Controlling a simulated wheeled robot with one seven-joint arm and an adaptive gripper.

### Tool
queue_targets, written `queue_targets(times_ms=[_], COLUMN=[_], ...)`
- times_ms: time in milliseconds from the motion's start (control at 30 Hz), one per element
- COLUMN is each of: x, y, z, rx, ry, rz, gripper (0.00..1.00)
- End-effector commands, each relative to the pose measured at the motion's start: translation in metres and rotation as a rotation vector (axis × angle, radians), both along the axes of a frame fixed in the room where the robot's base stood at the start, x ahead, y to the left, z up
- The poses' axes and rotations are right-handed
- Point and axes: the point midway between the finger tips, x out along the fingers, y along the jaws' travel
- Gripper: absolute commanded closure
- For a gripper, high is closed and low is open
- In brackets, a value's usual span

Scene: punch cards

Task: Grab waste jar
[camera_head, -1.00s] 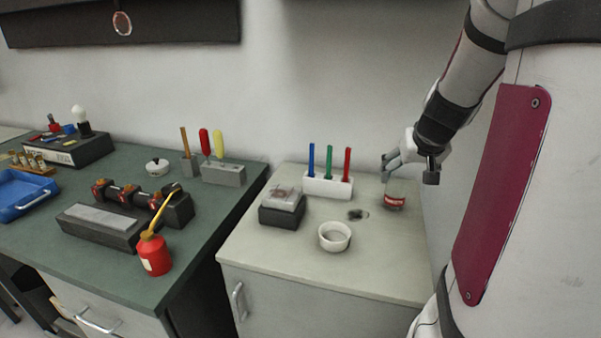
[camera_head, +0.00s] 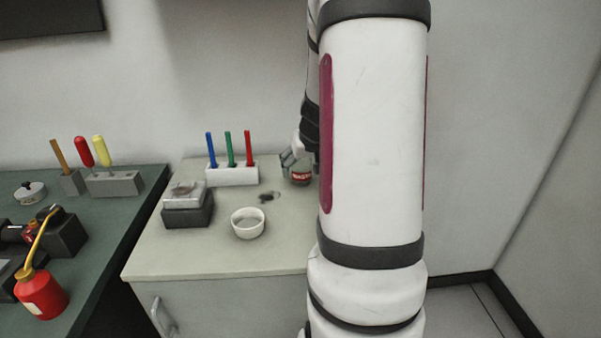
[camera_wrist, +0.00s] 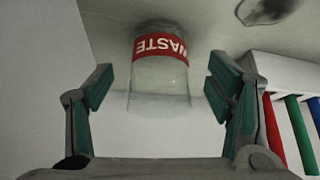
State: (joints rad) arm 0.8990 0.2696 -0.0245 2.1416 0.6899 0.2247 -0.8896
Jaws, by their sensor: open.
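The waste jar (camera_wrist: 160,75) is clear with a red band lettered "WASTE". In the wrist view it lies centred between and a little beyond the open fingers of my gripper (camera_wrist: 165,95), with a gap on both sides. In the head view the jar (camera_head: 300,173) stands on the pale cabinet top near its back right, partly hidden by my arm. My gripper (camera_head: 294,160) is at the jar there, its far parts hidden behind my arm.
On the pale cabinet top (camera_head: 200,255) stand a white holder (camera_head: 233,174) with blue, green and red sticks, a white bowl (camera_head: 248,223) and a dark box (camera_head: 188,212). A dark stain (camera_head: 268,196) lies near the jar. The green bench (camera_head: 100,220) is at left.

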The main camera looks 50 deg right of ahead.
Motion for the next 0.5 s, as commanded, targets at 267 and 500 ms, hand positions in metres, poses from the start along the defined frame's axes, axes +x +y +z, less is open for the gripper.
queue_targets(times_ms=[267,500], x=[0.011,0.011], y=[-0.01,-0.01], z=[-0.022,-0.022], rx=[-0.001,-0.001], ry=[-0.001,0.0], rz=[0.0,0.001], gripper=[0.26,0.33])
